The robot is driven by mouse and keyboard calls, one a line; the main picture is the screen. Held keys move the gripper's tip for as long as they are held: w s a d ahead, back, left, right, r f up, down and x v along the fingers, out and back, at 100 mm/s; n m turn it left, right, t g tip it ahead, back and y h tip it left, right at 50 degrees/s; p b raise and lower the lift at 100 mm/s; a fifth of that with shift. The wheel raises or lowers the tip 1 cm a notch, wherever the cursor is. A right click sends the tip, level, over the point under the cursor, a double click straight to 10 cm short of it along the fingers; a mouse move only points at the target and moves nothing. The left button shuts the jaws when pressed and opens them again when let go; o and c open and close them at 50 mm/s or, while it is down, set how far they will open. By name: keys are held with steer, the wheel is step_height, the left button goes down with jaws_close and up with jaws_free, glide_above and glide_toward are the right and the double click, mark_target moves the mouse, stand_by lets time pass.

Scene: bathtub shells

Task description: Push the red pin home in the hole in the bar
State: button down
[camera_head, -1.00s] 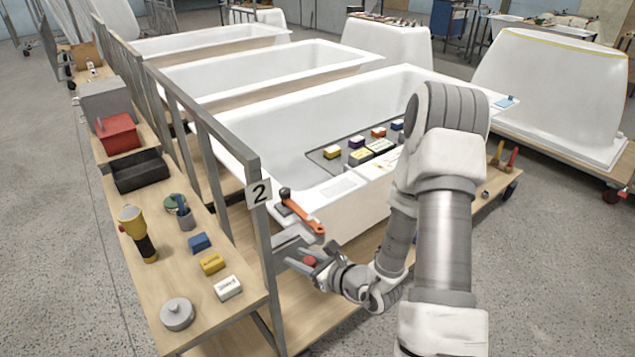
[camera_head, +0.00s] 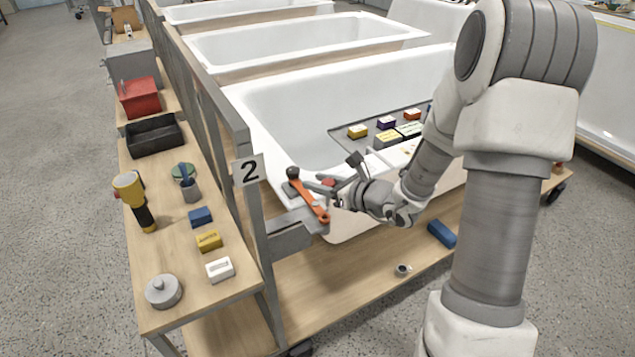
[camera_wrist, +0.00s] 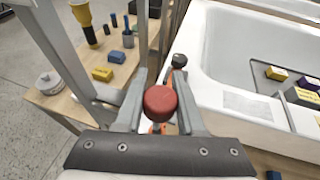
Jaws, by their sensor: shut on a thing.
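The red pin (camera_head: 328,182) shows its round red head between the jaws of my gripper (camera_head: 332,187). A grey metal bar (camera_head: 292,219) juts from the rack post near the tub corner. An orange lever (camera_head: 309,199) with a black knob (camera_head: 292,173) lies across the bar area. My gripper is just right of the lever, above the tub's near rim. The hole is not visible, and I cannot tell whether the pin touches the bar.
The grey rack post (camera_head: 256,213) with the "2" sign (camera_head: 249,170) stands left of the bar. A white tub (camera_head: 262,124) is behind. The wooden shelf (camera_head: 165,245) holds a yellow torch, blocks and a grey lidded pot. A blue block (camera_head: 441,234) lies on the lower board.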

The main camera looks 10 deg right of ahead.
steer(key=shift+w+a+r+b, duration=0.1)
steer(key=shift+w+r+b, duration=0.15)
steer(key=shift+r, duration=0.35)
steer(key=shift+w+a+r+b, duration=0.1)
steer(key=shift+w+r, duration=0.25)
steer(key=shift+r, duration=0.2)
steer(key=shift+f+b, duration=0.1)
steer(key=shift+b, duration=0.2)
steer(key=b, duration=0.6)
glide_above(316, 211)
step_height(316, 211, down, 6)
steer(key=shift+r, duration=0.15)
steer(key=shift+f+b, duration=2.6)
steer(key=shift+b, duration=0.1)
stand_by(0.8)
steer(key=shift+r, duration=0.15)
steer(key=shift+r+p, duration=1.65)
steer(key=shift+r, duration=0.45)
